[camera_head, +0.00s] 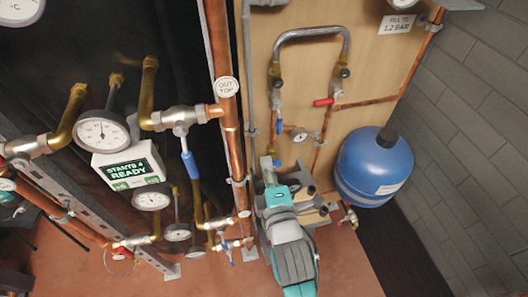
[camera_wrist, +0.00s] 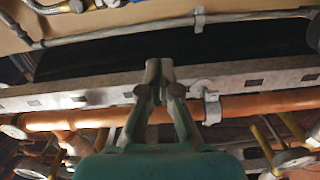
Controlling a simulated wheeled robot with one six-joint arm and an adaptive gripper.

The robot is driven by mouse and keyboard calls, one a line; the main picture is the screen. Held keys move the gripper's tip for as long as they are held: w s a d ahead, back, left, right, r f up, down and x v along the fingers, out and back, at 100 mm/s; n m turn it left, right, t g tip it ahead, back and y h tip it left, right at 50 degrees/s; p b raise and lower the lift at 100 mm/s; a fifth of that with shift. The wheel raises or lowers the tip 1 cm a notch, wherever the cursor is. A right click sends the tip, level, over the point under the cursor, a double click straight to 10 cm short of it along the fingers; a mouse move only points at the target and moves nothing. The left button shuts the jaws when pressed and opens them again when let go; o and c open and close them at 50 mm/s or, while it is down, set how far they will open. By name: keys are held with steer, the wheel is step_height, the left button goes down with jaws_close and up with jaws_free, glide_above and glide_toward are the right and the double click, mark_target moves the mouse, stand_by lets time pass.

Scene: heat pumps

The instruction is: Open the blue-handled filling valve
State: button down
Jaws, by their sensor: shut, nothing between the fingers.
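The filling loop's grey hose (camera_head: 312,33) arches over the wooden board in the head view. A small blue handle (camera_head: 279,127) sits on the pipe below its left end, beside a small gauge (camera_head: 299,134). A larger blue handle (camera_head: 190,163) hangs from a valve on the brass pipework at left. My gripper (camera_wrist: 158,66) is shut and empty in the wrist view, its fingertips together in front of pipes and a grey rail. In the head view my arm reaches up from the bottom, its end below the small blue handle and apart from it.
A red handle (camera_head: 323,102) is on the loop's right leg. A blue tank (camera_head: 375,167) stands at right by the brick wall. A copper pipe (camera_head: 223,90) runs vertically left of the board. A "fill to 1.2 bar" sign (camera_head: 397,24) is at top right.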

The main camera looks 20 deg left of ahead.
steer(key=shift+v, duration=0.85)
steer(key=s+d+f+m+h, duration=0.2)
steer(key=s+d+f+m, duration=0.4)
steer(key=d, duration=0.4)
steer(key=s+d+f+m+h, duration=0.3)
steer(key=s+d+f+m, duration=0.3)
steer(key=d, duration=0.4)
steer(key=s+d+r+m+h, duration=0.1)
steer(key=s+d+m, duration=0.4)
steer(key=s, duration=0.5)
steer(key=s+d+r+m+h, duration=0.1)
steer(key=s+d+m+h, duration=0.2)
steer(key=s+d+m, duration=0.3)
steer(key=s, duration=0.5)
steer(key=shift+s+r+m+h, duration=0.3)
steer(key=shift+h, duration=0.1)
